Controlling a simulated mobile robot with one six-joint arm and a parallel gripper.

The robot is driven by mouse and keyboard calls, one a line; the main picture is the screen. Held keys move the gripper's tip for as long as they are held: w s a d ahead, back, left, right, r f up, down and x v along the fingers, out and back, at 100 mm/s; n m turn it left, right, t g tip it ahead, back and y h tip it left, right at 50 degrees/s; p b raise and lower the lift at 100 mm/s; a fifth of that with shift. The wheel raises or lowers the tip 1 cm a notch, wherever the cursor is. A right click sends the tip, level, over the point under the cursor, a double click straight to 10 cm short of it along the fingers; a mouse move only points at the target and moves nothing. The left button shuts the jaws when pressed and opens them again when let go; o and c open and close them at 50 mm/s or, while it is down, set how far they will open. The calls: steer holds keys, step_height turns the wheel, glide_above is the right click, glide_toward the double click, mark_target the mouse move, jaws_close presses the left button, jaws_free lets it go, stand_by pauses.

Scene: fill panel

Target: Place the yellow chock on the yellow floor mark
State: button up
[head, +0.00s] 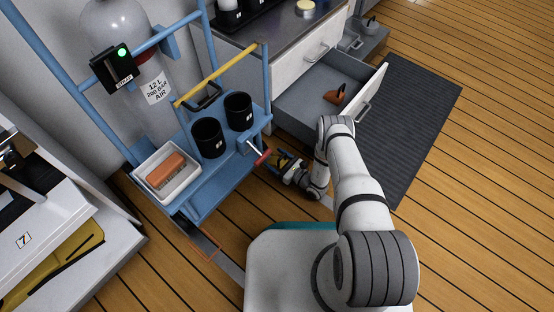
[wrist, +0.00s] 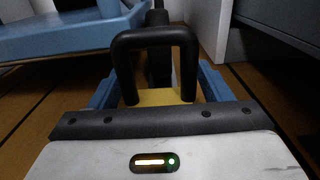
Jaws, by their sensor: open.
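My gripper (head: 284,158) is low over the floor at the right side of the blue cart, with its blue fingers open. In the wrist view the yellow chock (wrist: 160,97) shows as a yellow patch between the two blue fingers (wrist: 155,90). A black U-shaped handle (wrist: 155,38) stands up in front of it, seemingly part of the chock. I cannot tell whether the fingers touch it. In the head view the chock is mostly covered by my gripper. I cannot make out a yellow floor mark in either view.
The blue cart (head: 215,178) holds black cups, a white tray (head: 190,192) and a gas cylinder (head: 125,30). An open drawer (head: 290,118) juts out beyond my arm. A dark mat (head: 425,95) lies right of it. An orange-outlined strip (head: 207,250) lies near the cart's front. Wooden floor is free at right.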

steer(key=shift+s+d+r, duration=0.15)
steer(key=shift+d, duration=0.15)
steer(key=p+v, duration=0.3)
steer(key=v, duration=0.8)
steer(key=shift+s+d+p, duration=0.1)
steer(key=shift+s+p, duration=0.1)
steer(key=shift+p, duration=0.1)
